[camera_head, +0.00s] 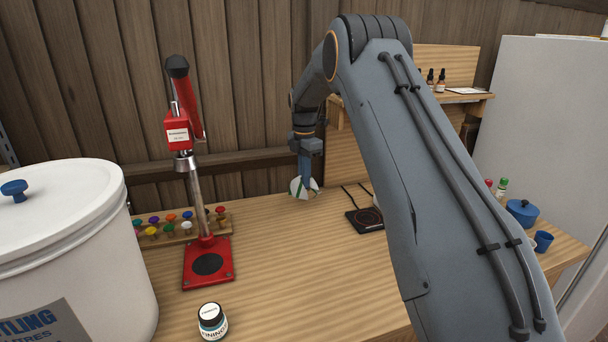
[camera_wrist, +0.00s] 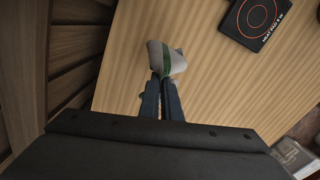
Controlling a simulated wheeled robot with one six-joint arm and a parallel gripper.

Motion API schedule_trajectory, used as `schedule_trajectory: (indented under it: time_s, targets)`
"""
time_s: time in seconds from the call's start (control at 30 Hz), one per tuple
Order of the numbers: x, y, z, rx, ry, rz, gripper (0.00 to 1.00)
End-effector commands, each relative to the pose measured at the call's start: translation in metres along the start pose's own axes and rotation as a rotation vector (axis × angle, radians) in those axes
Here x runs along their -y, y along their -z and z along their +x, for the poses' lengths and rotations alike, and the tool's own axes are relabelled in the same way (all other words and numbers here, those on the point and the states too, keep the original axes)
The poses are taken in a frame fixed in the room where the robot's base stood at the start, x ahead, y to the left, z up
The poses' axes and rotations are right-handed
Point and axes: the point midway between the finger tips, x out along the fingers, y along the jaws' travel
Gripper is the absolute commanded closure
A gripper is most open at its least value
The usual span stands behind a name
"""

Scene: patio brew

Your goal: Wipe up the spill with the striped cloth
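A white cloth with green stripes (camera_wrist: 163,56) is bunched between the fingertips of my gripper (camera_wrist: 164,80) in the wrist view. In the head view the cloth (camera_head: 298,188) hangs from my gripper (camera_head: 307,180) near the back of the wooden bench, close to the wall. My gripper is shut on the cloth. I cannot tell whether the cloth touches the bench top. No spill shows clearly in either view; a small green patch beside the fingers in the wrist view looks like part of the cloth.
A heat pad (camera_head: 366,219) lies right of the cloth. A red bench capper (camera_head: 208,262) and a rack of coloured pegs (camera_head: 180,231) stand to the left. A white bucket (camera_head: 75,260) and a small jar (camera_head: 212,321) are nearer. A blue pot (camera_head: 522,212) stands at right. The middle bench is clear.

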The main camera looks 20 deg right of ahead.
Motion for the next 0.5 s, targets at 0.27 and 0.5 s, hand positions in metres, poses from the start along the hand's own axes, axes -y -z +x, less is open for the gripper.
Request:
schedule_trajectory:
  time_s: [0.27, 0.5]
  targets:
    - [0.000, 0.000, 0.032, 0.000, 0.001, 0.001, 1.00]
    - [0.000, 0.000, 0.056, -0.001, 0.002, 0.001, 1.00]
